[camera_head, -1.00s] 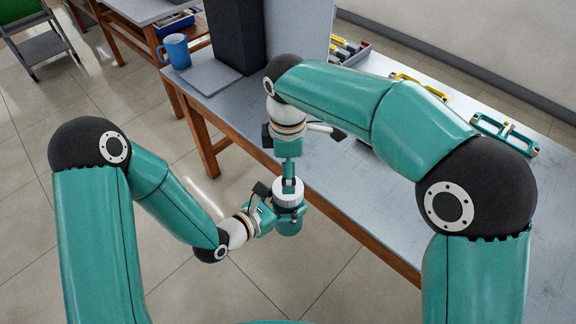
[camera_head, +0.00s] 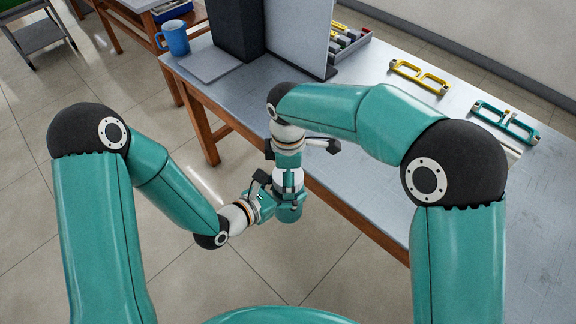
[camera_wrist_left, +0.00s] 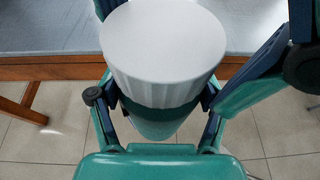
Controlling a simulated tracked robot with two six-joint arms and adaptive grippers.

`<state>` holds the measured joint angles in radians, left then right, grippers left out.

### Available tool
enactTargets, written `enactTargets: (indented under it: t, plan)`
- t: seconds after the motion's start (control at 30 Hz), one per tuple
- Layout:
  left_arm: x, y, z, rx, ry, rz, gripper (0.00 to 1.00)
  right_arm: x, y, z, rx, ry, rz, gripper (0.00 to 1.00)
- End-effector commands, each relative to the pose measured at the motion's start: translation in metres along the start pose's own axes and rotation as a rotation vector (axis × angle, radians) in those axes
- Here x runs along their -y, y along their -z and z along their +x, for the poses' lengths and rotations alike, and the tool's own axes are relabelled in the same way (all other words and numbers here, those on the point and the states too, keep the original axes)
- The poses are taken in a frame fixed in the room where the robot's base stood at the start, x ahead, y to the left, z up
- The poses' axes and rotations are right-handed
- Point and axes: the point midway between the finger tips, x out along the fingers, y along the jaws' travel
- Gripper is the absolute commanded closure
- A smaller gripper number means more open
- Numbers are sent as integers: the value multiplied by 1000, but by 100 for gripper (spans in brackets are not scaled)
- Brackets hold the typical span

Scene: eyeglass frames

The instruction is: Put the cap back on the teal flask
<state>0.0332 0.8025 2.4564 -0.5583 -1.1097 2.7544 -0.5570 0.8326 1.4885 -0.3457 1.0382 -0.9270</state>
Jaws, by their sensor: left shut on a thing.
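My left gripper (camera_wrist_left: 160,128) is shut on the teal flask (camera_head: 289,213) and holds it upright in front of the table. The ribbed white cap (camera_wrist_left: 163,50) sits over the flask's mouth in the left wrist view. Its rim hides the mouth, so I cannot tell how firmly it is seated. My right gripper (camera_head: 288,180) points down from above at the cap, a finger in front of it. In the left wrist view, right gripper parts show at the upper left and right of the cap; whether they touch it is unclear.
The grey table (camera_head: 365,172) has a wooden edge close behind the flask. Yellow frames (camera_head: 419,77) and teal frames (camera_head: 505,122) lie on it. A blue mug (camera_head: 174,39), dark box (camera_head: 236,30), upright panel (camera_head: 299,40) and tray (camera_head: 350,45) stand at the back.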

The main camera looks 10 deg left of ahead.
Motion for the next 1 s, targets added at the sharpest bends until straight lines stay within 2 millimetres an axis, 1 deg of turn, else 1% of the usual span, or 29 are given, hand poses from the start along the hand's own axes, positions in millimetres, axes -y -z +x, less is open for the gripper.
enactTargets:
  t: [0.3, 0.37, 0.7, 0.87, 0.97, 1.0]
  plan:
    - [-1, -2, 0, 6, -1, 2, 100, 0, 0, 2, 0, 0, 0, 4]
    - [0, -2, 0, 6, -1, 2, 100, 0, 0, 2, 0, 0, 0, 12]
    - [0, -2, 0, 6, -1, 2, 100, 0, 0, 2, 0, 0, 0, 69]
    - [0, -2, 0, 6, 0, 2, 100, 0, 0, 2, -1, -1, 44, 70]
    - [0, -2, 0, 6, 0, 3, 100, 0, 0, 2, -1, -1, 170, 70]
    - [0, -2, 0, 6, 0, 3, 100, 0, 0, 2, -1, -1, 241, 70]
